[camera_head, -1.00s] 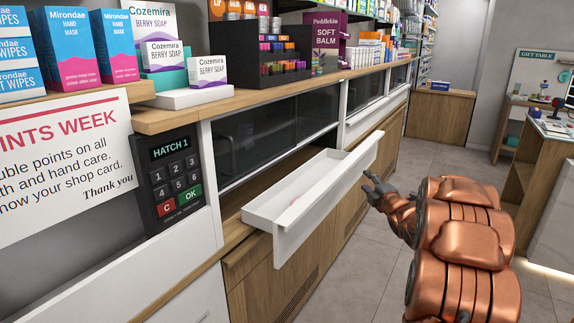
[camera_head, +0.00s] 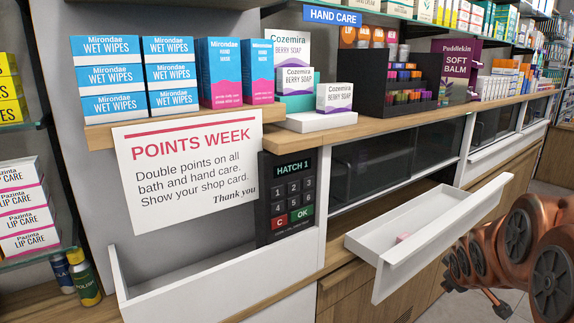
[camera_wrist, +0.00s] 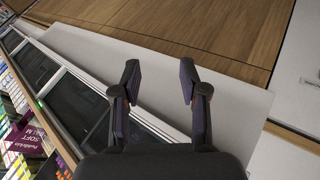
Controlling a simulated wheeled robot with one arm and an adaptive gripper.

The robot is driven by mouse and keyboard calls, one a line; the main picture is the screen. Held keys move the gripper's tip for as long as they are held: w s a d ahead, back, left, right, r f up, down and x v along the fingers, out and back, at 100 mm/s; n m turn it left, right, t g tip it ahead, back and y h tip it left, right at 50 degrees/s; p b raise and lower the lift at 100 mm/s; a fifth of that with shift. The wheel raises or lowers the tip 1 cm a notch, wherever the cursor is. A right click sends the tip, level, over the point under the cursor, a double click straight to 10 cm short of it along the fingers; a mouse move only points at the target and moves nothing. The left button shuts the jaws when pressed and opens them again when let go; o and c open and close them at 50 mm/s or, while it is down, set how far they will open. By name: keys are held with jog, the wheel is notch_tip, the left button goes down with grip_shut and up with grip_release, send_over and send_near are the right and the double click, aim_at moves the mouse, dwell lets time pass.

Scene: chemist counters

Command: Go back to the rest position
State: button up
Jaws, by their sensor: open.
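My gripper (camera_wrist: 158,80) is open and empty in the wrist view, its two dark fingers apart over a pale panel with wooden fronts beyond. In the head view my copper arm is at the lower right, in front of the counter and close to the open white drawer (camera_head: 460,222). Dark finger parts show low there, below the drawer's front. I cannot tell the exact gap to the drawer. The drawer is pulled out and holds a small pink item (camera_head: 402,238).
A white open bin (camera_head: 215,275) juts out at the lower left, under the POINTS WEEK sign (camera_head: 185,160) and the HATCH 1 keypad (camera_head: 290,195). Dark glazed hatches (camera_head: 385,155) run along the counter. Boxed goods crowd the shelves. Grey floor shows at the lower right.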

jog(key=s+a+m+g+y, duration=0.1)
jog(key=s+a+g, duration=0.2)
jog(key=s+a, duration=0.4)
jog(key=s+a+f+m+g+y+p, duration=0.1)
jog(key=s+a, duration=0.6)
jog(key=s, duration=0.8)
jog(key=s+a+m+g+y, duration=0.2)
jog(key=s+a+g, duration=0.3)
jog(key=s, duration=0.6)
jog(key=a+m, duration=0.1)
jog(key=a, duration=0.1)
jog(key=shift+s+a+f+p, duration=0.2)
jog(key=shift+s+a+p, duration=0.1)
jog(key=shift+a, duration=0.05)
